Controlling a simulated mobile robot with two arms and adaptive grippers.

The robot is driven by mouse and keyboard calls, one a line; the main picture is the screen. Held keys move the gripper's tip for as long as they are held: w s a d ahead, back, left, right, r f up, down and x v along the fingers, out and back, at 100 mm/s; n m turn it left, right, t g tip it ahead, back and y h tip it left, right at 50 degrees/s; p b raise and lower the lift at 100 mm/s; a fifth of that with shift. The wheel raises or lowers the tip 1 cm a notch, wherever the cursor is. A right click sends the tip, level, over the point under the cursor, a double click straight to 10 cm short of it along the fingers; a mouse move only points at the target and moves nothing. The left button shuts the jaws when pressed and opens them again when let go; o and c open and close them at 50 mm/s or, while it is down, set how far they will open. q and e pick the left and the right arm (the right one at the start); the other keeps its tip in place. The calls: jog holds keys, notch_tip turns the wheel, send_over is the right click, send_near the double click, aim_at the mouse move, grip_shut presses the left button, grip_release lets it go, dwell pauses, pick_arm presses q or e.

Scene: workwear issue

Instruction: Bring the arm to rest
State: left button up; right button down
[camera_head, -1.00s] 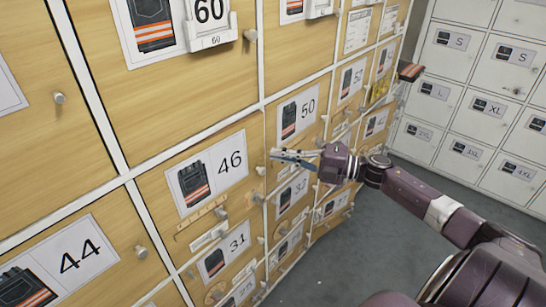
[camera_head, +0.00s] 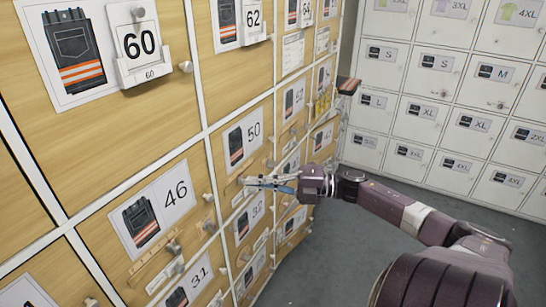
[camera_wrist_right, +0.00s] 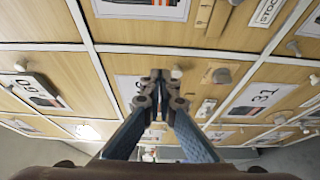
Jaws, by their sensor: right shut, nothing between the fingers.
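My right gripper (camera_head: 262,183) is shut and empty. In the head view it stands in front of the wooden locker doors, near the door marked 50 (camera_head: 243,138) and to the right of the door marked 46 (camera_head: 155,207). My right arm reaches in from the lower right. In the right wrist view, the blue fingers of the gripper (camera_wrist_right: 157,85) come together at their tips, with locker doors behind them. I cannot tell whether the tips touch a door. My left gripper is not in view.
Wooden lockers with round knobs, such as the one marked 60 (camera_head: 140,45), fill the left. An object with an orange stripe (camera_head: 348,85) sticks out at their far end. White lockers (camera_head: 440,90) stand at the back right. The grey floor (camera_head: 365,235) between is clear.

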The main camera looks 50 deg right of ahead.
jog(key=v, duration=0.5)
jog(key=s+d+f+m+t+h, duration=0.1)
jog(key=d+f+m+h, duration=0.35)
jog(key=f, duration=0.45)
jog(key=s+d+f+m+t+h, duration=0.1)
jog(key=d+f+m+h, duration=0.3)
jog(key=f+m, duration=0.3)
jog(key=s+a+f+m+g+h, duration=0.1)
jog(key=s+f+m+g+h, duration=0.3)
jog(key=f, duration=0.8)
jog(key=s+a+f+m+h, duration=0.15)
jog(key=s+f, duration=0.35)
jog(key=f, duration=0.7)
jog(key=s+a+f+m+g+y, duration=0.1)
jog(key=s+a+f+m+g, duration=0.15)
jog(key=s+a+f, duration=0.55)
jog(key=s+a+f+m+g, duration=0.2)
jog(key=s+a+f+g, duration=0.3)
jog(key=f, duration=0.4)
jog(key=s+a+f+m+g, duration=0.1)
jog(key=s+a+f, duration=0.2)
jog(key=s+a, duration=0.4)
jog(key=s+a+f+m+g+y, duration=0.1)
jog(key=s+a+f, duration=0.3)
jog(key=s+a, duration=0.4)
jog(key=shift+a+f+g+y, duration=0.2)
jog(key=shift+a+g+y, duration=0.1)
jog(key=shift+a+g, duration=0.5)
jog(key=shift+w, duration=0.1)
